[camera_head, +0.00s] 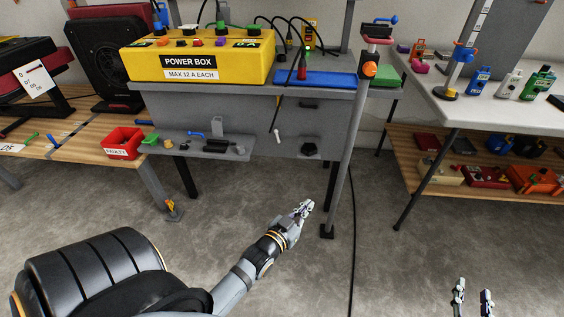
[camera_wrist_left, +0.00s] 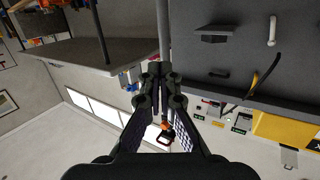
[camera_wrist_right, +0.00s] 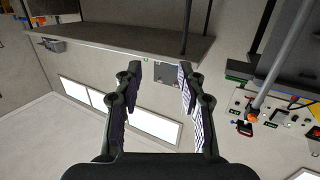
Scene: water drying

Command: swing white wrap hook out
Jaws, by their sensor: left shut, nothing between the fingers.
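The white hook (camera_head: 277,136) is a small white peg on the grey front panel of the bench, below the power box. In the left wrist view it shows as a short white bar (camera_wrist_left: 272,30) at the upper right. Whether it is folded in or out I cannot tell. My left gripper (camera_head: 305,207) is shut and empty, in front of the bench, below and to the right of the hook, apart from it. It is centred in its own wrist view (camera_wrist_left: 160,78). My right gripper (camera_head: 472,292) is open and empty at the lower right, far from the hook.
A grey post (camera_head: 342,165) stands right of the hook. A black piece (camera_head: 310,149) is on the panel beside the hook, and a dark cable hangs near it. A grey shelf (camera_head: 240,152) with small parts juts out at left. The floor in front is clear.

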